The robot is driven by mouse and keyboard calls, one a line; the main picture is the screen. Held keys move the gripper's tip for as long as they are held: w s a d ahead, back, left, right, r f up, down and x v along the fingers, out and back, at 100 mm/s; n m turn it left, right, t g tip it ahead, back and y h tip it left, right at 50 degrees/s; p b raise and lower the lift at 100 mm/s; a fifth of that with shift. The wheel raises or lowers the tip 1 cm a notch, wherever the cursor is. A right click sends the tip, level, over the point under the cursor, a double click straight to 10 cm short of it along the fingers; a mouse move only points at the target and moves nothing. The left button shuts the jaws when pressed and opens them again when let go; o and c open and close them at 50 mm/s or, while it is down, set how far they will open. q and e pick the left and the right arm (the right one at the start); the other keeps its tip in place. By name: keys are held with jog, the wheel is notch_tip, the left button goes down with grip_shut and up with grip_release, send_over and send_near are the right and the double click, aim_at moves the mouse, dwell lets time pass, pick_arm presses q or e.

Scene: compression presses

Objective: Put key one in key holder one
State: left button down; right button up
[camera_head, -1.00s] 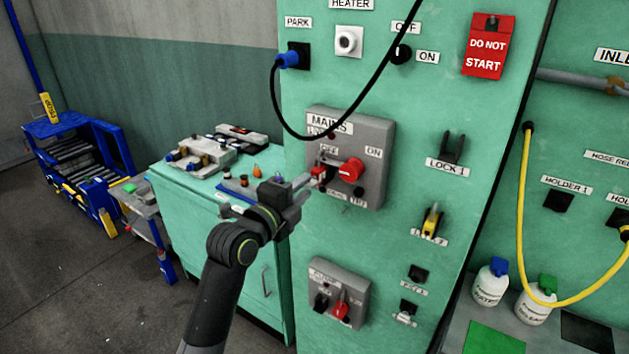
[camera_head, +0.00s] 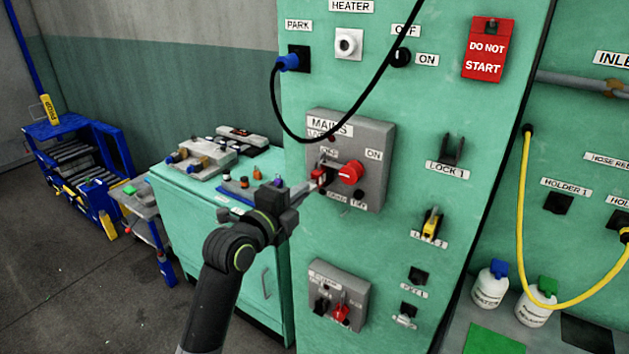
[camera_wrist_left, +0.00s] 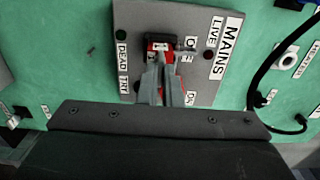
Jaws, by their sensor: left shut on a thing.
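Key one, a small red piece (camera_head: 318,177), is at the left part of the grey mains switch box (camera_head: 376,188). It also shows in the left wrist view (camera_wrist_left: 150,46) with a white mark on it and a dark part beside it. My left gripper (camera_head: 313,184) reaches it from the lower left, and its fingers (camera_wrist_left: 163,74) are shut on it. The fingers hide part of the key, and I cannot tell how deep it sits in the box. Key holder one (camera_head: 418,275) is a small dark socket lower on the green panel. My right gripper is not in view.
A red rotary handle (camera_head: 350,172) sticks out just right of the key. A lower grey switch box (camera_head: 340,290) and a yellow padlock (camera_head: 432,224) flank the panel area near the holder.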

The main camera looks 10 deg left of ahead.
pick_arm(q)
jog(key=shift+v, duration=1.05)
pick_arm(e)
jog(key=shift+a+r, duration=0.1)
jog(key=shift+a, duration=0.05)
pick_arm(q)
jog(key=shift+s, duration=0.1)
jog(key=shift+v, duration=1.9)
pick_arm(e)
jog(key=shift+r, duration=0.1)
pick_arm(q)
jog(key=shift+f, duration=0.1)
